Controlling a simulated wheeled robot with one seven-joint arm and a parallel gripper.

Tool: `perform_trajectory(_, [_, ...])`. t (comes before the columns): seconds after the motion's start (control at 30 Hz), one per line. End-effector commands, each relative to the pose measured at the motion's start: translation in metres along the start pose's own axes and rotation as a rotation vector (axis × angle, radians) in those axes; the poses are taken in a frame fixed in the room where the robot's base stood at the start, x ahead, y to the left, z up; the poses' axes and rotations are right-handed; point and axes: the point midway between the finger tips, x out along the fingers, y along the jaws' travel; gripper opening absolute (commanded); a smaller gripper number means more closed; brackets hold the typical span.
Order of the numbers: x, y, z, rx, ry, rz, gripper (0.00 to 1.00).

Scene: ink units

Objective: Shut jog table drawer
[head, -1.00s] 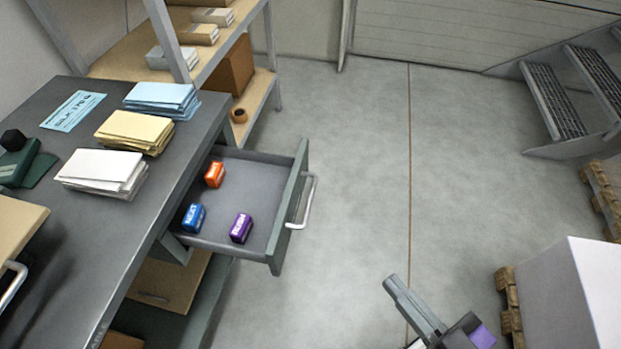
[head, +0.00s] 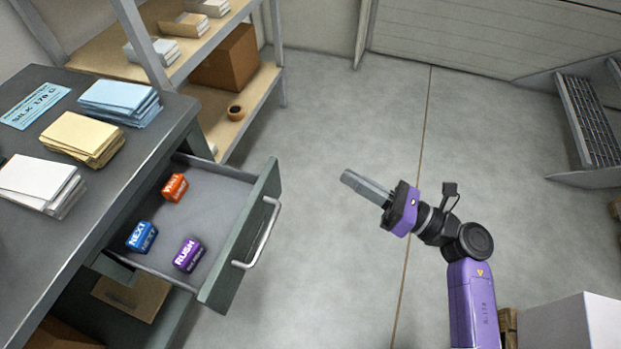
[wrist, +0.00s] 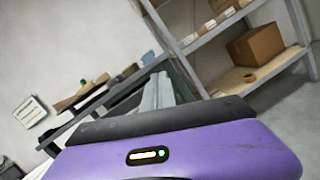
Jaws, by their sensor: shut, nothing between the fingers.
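The jog table (head: 75,215) is dark grey and stands at the left in the head view. Its drawer (head: 220,205) is pulled out to the right, with a pale bar handle (head: 258,235) on its front. Inside lie an orange block (head: 175,187), a blue block (head: 142,236) marked NEXT and a purple block (head: 188,254) marked RUSH. My gripper (head: 347,178) is shut and empty, to the right of the drawer front and apart from it, pointing left. In the wrist view its fingers (wrist: 158,92) show in front of the table's edge; the drawer is hard to make out there.
Blue (head: 118,100), yellow (head: 82,138) and white paper stacks (head: 38,183) lie on the table. A shelf (head: 245,110) with a brown box (head: 226,58) stands behind. Metal steps (head: 590,120) and a white block (head: 570,325) are at the right. The floor between is clear.

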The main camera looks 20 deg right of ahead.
Motion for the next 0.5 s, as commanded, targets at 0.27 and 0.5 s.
perform_trajectory(0.27, [-0.014,0.016,-0.072,-0.327,0.232,0.146,0.0])
perform_trajectory(0.5, [-0.002,0.02,-0.076,-0.37,0.229,0.162,0.0])
